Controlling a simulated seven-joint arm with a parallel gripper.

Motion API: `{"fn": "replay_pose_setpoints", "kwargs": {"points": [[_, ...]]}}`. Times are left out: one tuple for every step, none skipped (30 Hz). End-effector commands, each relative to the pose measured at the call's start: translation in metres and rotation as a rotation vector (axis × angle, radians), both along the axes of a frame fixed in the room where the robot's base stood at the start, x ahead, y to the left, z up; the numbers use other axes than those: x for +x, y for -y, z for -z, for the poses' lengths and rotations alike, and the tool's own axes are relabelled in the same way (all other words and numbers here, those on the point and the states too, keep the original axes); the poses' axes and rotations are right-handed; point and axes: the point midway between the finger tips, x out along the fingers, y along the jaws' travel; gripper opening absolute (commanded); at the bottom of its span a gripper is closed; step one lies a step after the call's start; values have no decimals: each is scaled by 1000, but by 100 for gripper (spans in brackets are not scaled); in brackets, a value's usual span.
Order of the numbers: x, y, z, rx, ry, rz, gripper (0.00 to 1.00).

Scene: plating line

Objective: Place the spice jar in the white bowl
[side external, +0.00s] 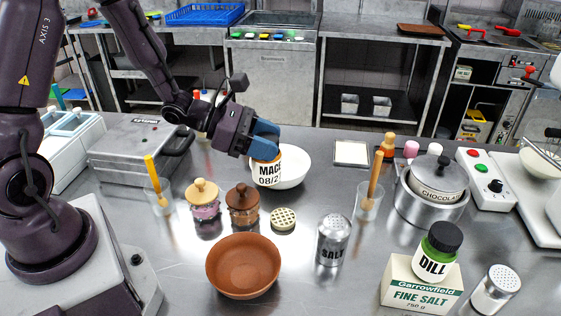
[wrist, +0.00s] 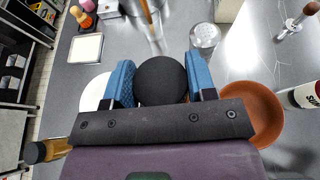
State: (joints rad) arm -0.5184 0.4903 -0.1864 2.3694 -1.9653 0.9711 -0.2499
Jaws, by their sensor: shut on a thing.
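The spice jar (side external: 267,173), with a white label reading MACE, is held upright between the blue fingers of my gripper (side external: 265,140). The white bowl (side external: 295,168) sits on the steel counter, partly hidden behind the jar. In the wrist view the jar's round black lid (wrist: 161,80) is between the two fingers (wrist: 160,82). There the white bowl (wrist: 92,95) shows to the left, mostly hidden by the left finger. How high the jar is above the counter, and whether it overlaps the bowl's rim, I cannot tell.
A terracotta bowl (side external: 243,266) stands in front, also in the wrist view (wrist: 267,115). Two lidded pots (side external: 203,200) (side external: 242,206), a salt shaker (side external: 332,240) and a glass with a wooden tool (side external: 369,205) stand nearby. A DILL jar (side external: 437,252) sits on a salt box (side external: 421,287).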

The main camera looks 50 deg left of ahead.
Motion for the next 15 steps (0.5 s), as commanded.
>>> {"fn": "replay_pose_setpoints", "kwargs": {"points": [[-4,-24,-4,0,2,-61,16],[-6,-35,-5,-1,2,-90,16],[-9,-48,-7,-1,3,-124,16],[-12,-56,-8,-1,3,-145,16],[-15,-63,-9,0,2,-165,16],[-18,-71,-10,-1,2,-188,16],[-20,-76,-11,-1,2,-201,16],[-22,-79,-12,-1,2,-212,16],[-24,-83,-12,-2,2,-222,16],[-25,-83,-12,-3,1,-224,16],[-24,-81,-10,-3,1,-220,16],[-20,-80,-8,-4,2,-217,16],[-15,-81,-6,-4,2,-217,16],[-9,-82,-4,-4,1,-217,16],[-1,-84,1,-5,0,-219,16]]}}
